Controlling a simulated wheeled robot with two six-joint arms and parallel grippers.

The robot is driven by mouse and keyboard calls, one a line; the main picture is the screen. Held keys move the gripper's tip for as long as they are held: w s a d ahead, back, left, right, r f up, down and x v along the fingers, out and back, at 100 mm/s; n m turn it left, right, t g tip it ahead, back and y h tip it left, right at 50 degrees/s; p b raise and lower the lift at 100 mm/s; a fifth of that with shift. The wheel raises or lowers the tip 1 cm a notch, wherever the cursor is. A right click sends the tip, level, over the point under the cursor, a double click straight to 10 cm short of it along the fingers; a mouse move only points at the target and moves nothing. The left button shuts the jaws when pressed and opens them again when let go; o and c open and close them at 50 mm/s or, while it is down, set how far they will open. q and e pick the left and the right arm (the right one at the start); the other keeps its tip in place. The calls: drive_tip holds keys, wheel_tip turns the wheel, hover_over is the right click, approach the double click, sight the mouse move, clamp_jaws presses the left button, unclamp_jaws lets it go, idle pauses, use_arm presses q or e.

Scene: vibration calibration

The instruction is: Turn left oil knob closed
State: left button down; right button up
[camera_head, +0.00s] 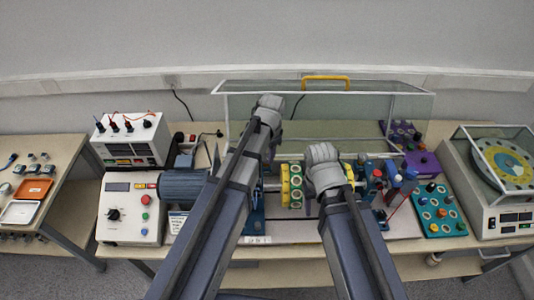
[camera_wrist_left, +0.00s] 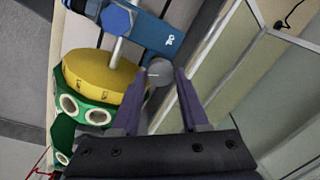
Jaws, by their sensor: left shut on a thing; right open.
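In the left wrist view a small grey round knob (camera_wrist_left: 159,72), which looks like the left oil knob, sits between the fingertips of my left gripper (camera_wrist_left: 163,82). The gripper is shut on it. In the head view my left gripper (camera_head: 268,108) is at the back of the test rig, and the arm hides its fingers and the knob. My right gripper (camera_head: 322,155) is over the rig's middle, right of the yellow-green disc. It is open; its fingers are hard to make out.
The yellow disc with green rings (camera_wrist_left: 100,77) and a blue bearing block (camera_wrist_left: 150,35) are close to the left fingers. A clear raised cover (camera_head: 350,115) with a yellow handle (camera_head: 326,79) stands behind the rig. A motor (camera_head: 184,185) lies left.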

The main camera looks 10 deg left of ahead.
use_arm(q)
drive_tip(key=n, duration=0.7)
drive_tip(key=shift+w+g, duration=0.15)
drive_tip(key=shift+g, duration=0.15)
drive_tip(key=n, duration=0.6)
drive_tip(key=shift+w+n+g, duration=0.1)
drive_tip(key=shift+n+g, duration=0.2)
drive_tip(key=shift+c, duration=2.1)
unclamp_jaws()
drive_tip(key=r+p, duration=0.7)
drive_tip(key=shift+w+d+r+p, duration=0.15)
drive_tip(key=shift+d+r+p, duration=0.2)
drive_tip(key=shift+r+p, duration=0.05)
